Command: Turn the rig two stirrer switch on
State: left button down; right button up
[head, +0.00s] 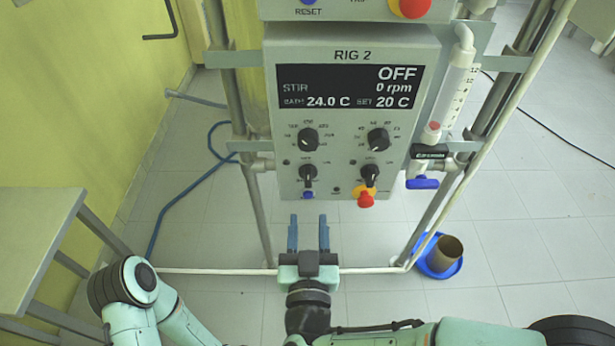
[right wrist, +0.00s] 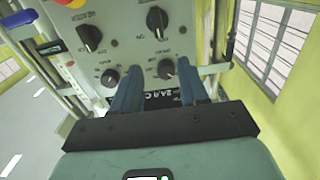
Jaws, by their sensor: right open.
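The rig two panel (head: 348,108) is a grey box marked RIG 2. Its display (head: 346,88) reads STIR OFF, 0 rpm. Below it are two upper black knobs, left (head: 308,138) and right (head: 378,138), and two lower ones, left (head: 308,173) and right (head: 370,175). The small labels are too blurred to show which is the stirrer switch. My right gripper (head: 308,234) is open and empty, its blue fingers pointing up below the panel in the head view. In the right wrist view, its fingers (right wrist: 159,78) stand apart before the panel's knobs. My left gripper is out of view.
A red button (head: 366,200) and a blue button (head: 308,195) sit at the panel's lower edge. A syringe-like tube with a blue valve (head: 422,183) hangs at its right. Metal posts flank the panel. A blue dish with a brown beaker (head: 445,252) stands on the floor.

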aim_at(308, 175)
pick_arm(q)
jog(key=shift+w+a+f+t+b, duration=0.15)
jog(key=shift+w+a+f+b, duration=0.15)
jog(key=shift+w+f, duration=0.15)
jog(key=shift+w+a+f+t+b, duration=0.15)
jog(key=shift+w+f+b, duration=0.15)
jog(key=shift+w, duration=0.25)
pick_arm(e)
jog(key=w, duration=1.2)
jog(key=shift+w, duration=0.25)
jog(key=c, duration=0.7)
jog(key=shift+f, duration=0.2)
grip_shut()
